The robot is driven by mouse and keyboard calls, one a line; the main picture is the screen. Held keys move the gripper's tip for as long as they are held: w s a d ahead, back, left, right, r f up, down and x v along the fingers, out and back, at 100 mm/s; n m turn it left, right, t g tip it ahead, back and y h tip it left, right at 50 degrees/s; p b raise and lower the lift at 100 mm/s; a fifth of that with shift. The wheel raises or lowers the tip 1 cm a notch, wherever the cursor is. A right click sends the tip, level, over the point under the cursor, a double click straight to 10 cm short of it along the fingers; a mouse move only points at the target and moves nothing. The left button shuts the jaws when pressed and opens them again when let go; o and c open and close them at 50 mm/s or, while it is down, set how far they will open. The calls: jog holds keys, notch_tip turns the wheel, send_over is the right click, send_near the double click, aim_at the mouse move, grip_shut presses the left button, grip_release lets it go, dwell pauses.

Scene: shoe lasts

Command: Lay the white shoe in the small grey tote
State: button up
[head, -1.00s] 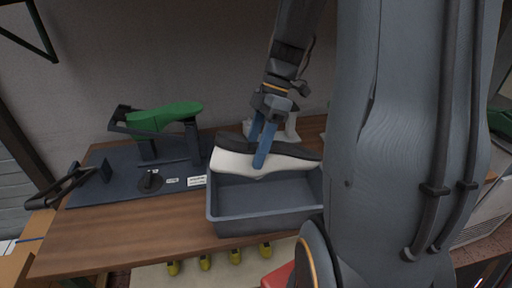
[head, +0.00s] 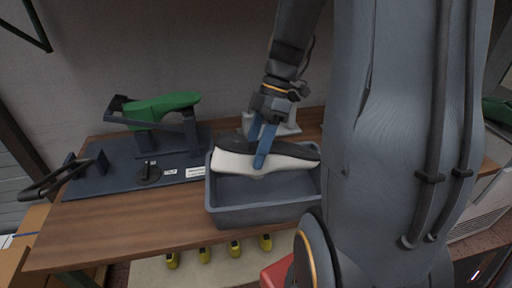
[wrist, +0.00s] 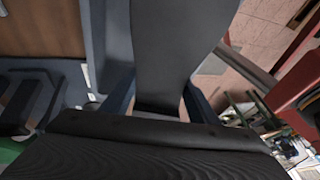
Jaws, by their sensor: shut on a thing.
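The white shoe (head: 262,164), with a black upper part, is in my gripper (head: 262,160) in the head view. The blue fingers are shut on its middle. The shoe lies roughly level across the picture, over the back part of the small grey tote (head: 265,214). The tote's visible inside is bare. Whether the shoe touches the tote's back rim cannot be told. In the wrist view my fingers (wrist: 160,103) flank a dark grey surface; a dark ribbed shape fills the bottom, and the tote cannot be made out clearly.
A green shoe form (head: 160,108) sits on a dark stand on a dark board (head: 110,180) at the left. A white object (head: 285,127) stands behind my gripper. Wooden table (head: 130,232) is bare in front of the board. Several yellow items lie below its front edge.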

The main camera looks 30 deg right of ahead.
jog(key=shift+f, duration=0.45)
jog(key=o, duration=1.5)
jog(key=shift+r, duration=0.1)
jog(key=b+v, duration=0.2)
jog(key=v, duration=0.5)
jog(key=shift+w+d+r, duration=0.1)
jog(key=shift+d+r, duration=0.1)
jog(key=shift+r, duration=0.1)
